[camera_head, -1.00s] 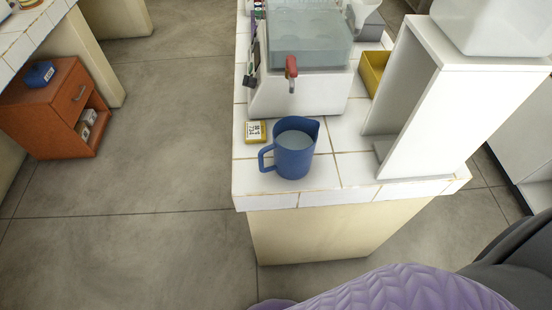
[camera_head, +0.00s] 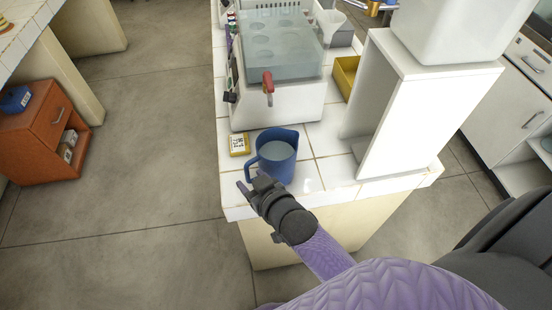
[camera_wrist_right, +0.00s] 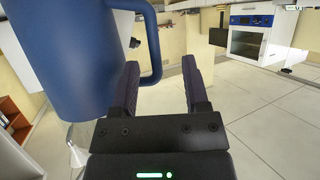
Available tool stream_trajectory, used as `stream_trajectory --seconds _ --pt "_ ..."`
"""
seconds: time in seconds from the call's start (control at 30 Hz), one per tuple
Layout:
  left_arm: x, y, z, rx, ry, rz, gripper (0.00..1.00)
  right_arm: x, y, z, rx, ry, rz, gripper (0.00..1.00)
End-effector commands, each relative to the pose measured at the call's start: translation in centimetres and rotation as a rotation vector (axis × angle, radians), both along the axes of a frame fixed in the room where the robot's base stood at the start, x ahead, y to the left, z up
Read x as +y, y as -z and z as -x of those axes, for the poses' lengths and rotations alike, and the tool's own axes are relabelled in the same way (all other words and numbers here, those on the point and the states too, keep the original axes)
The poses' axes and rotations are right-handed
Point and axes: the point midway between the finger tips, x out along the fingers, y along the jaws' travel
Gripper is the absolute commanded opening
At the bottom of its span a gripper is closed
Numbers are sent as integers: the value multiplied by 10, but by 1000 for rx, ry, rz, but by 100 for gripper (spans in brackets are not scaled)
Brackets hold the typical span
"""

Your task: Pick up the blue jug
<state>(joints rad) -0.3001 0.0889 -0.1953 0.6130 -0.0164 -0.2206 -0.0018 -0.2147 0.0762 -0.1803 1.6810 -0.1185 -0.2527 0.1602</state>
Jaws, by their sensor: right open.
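The blue jug (camera_head: 277,157) stands upright near the front corner of the white tiled counter, with its handle on the left side and pale contents inside. My right gripper (camera_head: 248,186) is open at the jug's near left side, close to the handle. In the right wrist view the jug (camera_wrist_right: 75,60) fills the upper left, and its handle (camera_wrist_right: 152,45) reaches in between the two dark fingers of the gripper (camera_wrist_right: 161,85). I cannot tell whether a finger touches the handle. My left gripper is not in view.
A water bath (camera_head: 275,85) with a red tap (camera_head: 267,83) stands behind the jug. A small yellow-white box (camera_head: 239,144) lies left of the jug. A white shelf unit (camera_head: 415,120) rises to the right, with a yellow bin (camera_head: 346,75) behind it. Floor is open on the left.

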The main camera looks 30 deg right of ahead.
Motion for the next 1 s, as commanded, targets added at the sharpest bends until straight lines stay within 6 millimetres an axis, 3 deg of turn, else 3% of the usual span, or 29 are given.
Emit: stream_trajectory --seconds 0.3,0.53,0.57,0.83,1.0 --pt "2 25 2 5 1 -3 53 2 26 -51 2 0 1 59" --pt "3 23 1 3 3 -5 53 3 25 -54 2 0 1 59" --pt "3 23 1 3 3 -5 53 3 25 -54 2 0 1 57" --pt "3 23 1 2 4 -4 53 3 25 -54 2 0 1 0" --pt "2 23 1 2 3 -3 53 3 25 -54 2 0 1 0"
